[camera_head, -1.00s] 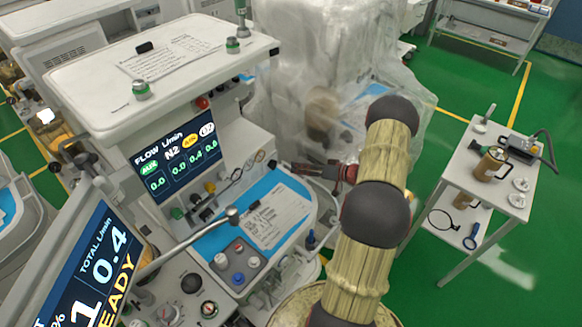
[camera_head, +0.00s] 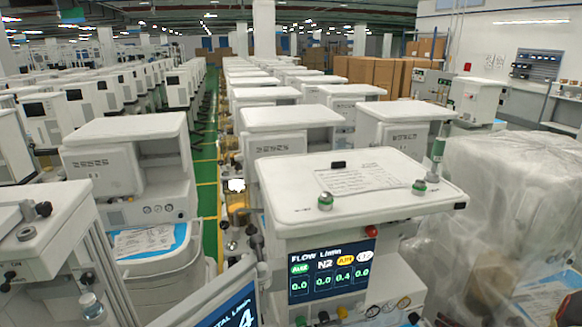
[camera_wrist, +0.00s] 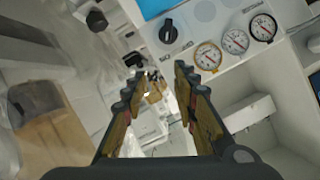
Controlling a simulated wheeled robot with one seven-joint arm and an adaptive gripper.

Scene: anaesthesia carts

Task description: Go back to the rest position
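My gripper (camera_wrist: 159,78) shows in the wrist view, its two fingers apart with a gap between the tips. I see nothing held between them. Beyond and above the fingers is a machine panel with a black knob (camera_wrist: 168,32) and round gauges (camera_wrist: 235,41). My arm and gripper are out of sight in the head view. There, the near anaesthesia cart (camera_head: 395,195) has a white top and a lit flow screen (camera_head: 331,274).
A plastic-wrapped machine (camera_head: 510,190) stands close on the right. Another cart (camera_head: 135,145) stands at the left. Rows of white machines and cardboard boxes (camera_head: 375,80) fill the back. A narrow green aisle (camera_head: 207,165) runs between rows.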

